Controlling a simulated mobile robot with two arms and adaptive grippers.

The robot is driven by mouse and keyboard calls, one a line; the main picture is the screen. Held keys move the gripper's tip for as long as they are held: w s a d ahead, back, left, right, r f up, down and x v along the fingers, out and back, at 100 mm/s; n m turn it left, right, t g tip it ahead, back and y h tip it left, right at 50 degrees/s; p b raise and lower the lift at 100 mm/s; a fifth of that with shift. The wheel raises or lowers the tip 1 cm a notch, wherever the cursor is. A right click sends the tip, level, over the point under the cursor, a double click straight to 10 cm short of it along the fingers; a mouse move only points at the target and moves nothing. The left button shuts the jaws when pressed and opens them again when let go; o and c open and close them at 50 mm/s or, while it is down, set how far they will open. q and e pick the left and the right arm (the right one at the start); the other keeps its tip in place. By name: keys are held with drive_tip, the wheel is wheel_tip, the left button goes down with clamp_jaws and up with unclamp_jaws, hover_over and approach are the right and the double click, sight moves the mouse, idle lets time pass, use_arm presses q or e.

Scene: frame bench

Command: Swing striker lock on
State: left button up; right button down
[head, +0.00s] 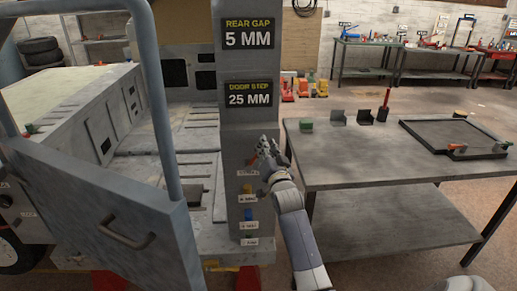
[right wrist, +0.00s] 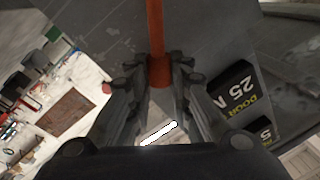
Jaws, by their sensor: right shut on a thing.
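My right gripper (head: 265,148) is at the face of the grey pillar (head: 232,135), below the "DOOR STEP 25 MM" display (head: 249,94). In the right wrist view the gripper (right wrist: 160,76) is shut on an orange-red lever (right wrist: 155,35), which stands between its fingertips. The lever looks like the striker lock handle; a bit of orange (head: 252,160) shows beside the gripper in the head view. Its label is too small to read. The blue-grey door (head: 125,235) with its bar handle stands at the left. My left gripper is not in view.
The "REAR GAP 5 MM" display (head: 248,33) is above. A grey table (head: 370,165) at the right bears a black frame and small blocks.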

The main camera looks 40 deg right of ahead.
drive_tip(key=s+d+f+m+h+b, duration=0.2)
drive_tip(key=d+f+m+b, duration=0.1)
drive_tip(key=f+m, duration=0.4)
drive_tip(key=shift+s+d+m+b, duration=0.2)
drive_tip(key=shift+d+m+b, duration=0.2)
drive_tip(key=shift+m, duration=1.5)
drive_tip(key=shift+f, duration=0.2)
drive_tip(key=c, duration=1.4)
unclamp_jaws()
drive_tip(key=shift+c, duration=0.2)
